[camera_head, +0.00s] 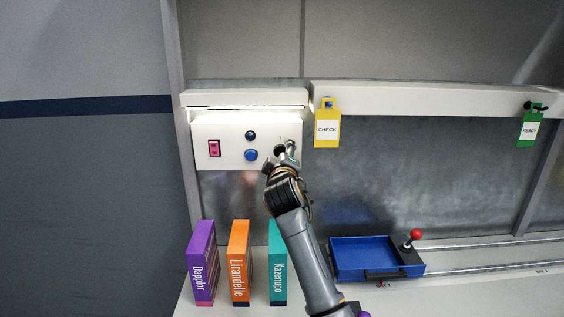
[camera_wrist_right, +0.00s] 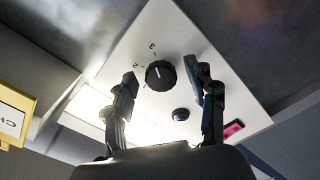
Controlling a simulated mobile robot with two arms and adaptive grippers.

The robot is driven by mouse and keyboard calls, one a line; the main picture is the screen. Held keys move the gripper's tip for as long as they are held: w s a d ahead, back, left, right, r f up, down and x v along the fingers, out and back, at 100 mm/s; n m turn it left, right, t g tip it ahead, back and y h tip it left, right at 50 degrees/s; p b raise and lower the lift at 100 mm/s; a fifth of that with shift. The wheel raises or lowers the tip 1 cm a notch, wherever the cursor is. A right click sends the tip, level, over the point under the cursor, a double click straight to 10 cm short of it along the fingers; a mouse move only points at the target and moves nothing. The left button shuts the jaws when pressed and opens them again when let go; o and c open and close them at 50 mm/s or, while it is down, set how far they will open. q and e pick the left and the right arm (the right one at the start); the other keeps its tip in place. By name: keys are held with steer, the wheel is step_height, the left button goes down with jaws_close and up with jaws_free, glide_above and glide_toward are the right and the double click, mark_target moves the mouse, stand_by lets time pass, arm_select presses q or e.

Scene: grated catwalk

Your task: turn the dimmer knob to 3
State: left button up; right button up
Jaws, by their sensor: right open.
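The dimmer knob (camera_wrist_right: 160,75) is round and black on a white control panel (camera_head: 225,131). In the right wrist view a "2" and a "3" are printed beside it; where its pointer sits is too small to read surely. In the head view my right gripper (camera_head: 287,147) is at the panel's right side and hides most of the knob. In the right wrist view its two fingers are open, one on each side of the knob, with gaps showing between them and it. My left gripper is not in view.
The panel also has a red rocker switch (camera_head: 214,148), a dark button (camera_head: 250,135) and a blue button (camera_head: 251,155). A yellow CHECK tag (camera_head: 327,130) hangs just right. Below are purple (camera_head: 201,262), orange (camera_head: 238,262) and teal (camera_head: 277,262) boxes and a blue tray (camera_head: 362,255).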

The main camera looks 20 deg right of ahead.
steer(key=v, duration=1.1)
steer(key=shift+s, duration=0.3)
steer(key=shift+a, duration=0.1)
